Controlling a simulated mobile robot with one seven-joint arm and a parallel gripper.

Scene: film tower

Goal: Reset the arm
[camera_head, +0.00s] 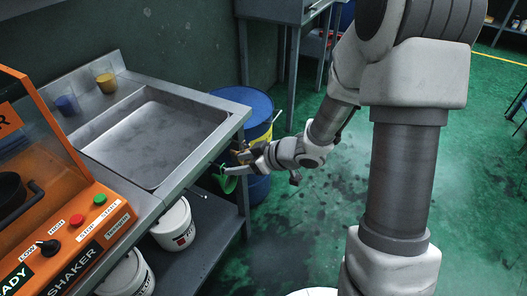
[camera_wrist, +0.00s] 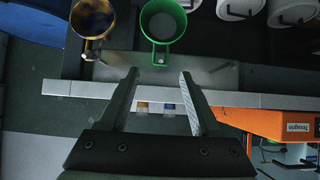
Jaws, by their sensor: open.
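My arm reaches out over the floor past the right end of the metal sink bench (camera_head: 215,140). My gripper (camera_head: 237,163) is beside that end. In the wrist view its two fingers (camera_wrist: 159,73) are spread apart with nothing between them. A green round cup with a short handle (camera_wrist: 163,36) is just beyond the fingertips, apart from them; in the head view the green cup (camera_head: 228,183) shows partly behind the gripper. A gold-brown cup (camera_wrist: 92,36) is to its left in the wrist view.
White buckets (camera_head: 175,228) stand on the shelf under the bench. Blue drums (camera_head: 243,101) stand behind my gripper. An orange shaker machine (camera_head: 85,215) is at left. Green floor on the right is open.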

